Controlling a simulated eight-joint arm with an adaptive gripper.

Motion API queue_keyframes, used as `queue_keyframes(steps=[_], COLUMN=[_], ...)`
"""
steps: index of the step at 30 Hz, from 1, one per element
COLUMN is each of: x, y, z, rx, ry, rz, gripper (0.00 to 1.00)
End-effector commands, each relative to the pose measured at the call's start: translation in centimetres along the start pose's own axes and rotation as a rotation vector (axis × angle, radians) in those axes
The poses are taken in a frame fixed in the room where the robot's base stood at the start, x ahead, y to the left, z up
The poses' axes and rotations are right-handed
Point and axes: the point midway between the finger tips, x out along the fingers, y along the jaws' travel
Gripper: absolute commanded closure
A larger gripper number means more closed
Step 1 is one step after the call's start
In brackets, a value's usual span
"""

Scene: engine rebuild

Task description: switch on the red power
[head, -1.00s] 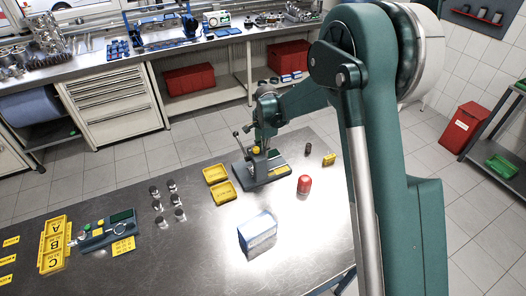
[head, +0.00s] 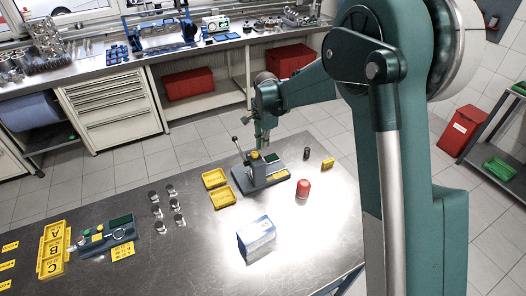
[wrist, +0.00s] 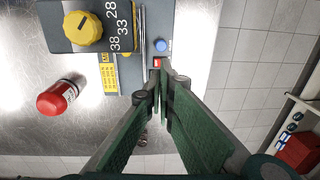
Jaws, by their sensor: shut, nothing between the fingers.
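A small red switch (wrist: 157,62) shows in the wrist view on the grey bench device, below a round blue button (wrist: 161,45). My gripper (wrist: 160,86) has its fingertips together just below the red switch in the picture; I cannot tell whether they touch it. The device (head: 265,175) stands on the steel table in the head view, with my gripper (head: 262,141) at its far side. A yellow knob (wrist: 82,28) sits beside the numbers 28, 33 and 38 on the device. The red switch is too small to make out in the head view.
Yellow trays (head: 219,197) lie to the left. A blue-white box (head: 257,236) stands in front. Several dark metal cylinders (head: 157,212) stand further left.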

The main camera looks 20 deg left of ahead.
Motion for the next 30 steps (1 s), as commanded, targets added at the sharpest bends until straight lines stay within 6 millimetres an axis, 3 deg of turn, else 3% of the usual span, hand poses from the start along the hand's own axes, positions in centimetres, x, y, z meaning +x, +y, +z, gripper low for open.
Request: queue_keyframes(steps=[6, 12, 30], x=[-3.5, -5.7, -6.8], y=[0.1, 0.1, 0.2], z=[0.0, 0.0, 0.0], rx=[0.000, 0.000, 0.000], ry=[0.000, 0.000, 0.000], rz=[0.000, -0.001, -0.004], gripper=[1.00, 1.00, 1.00])
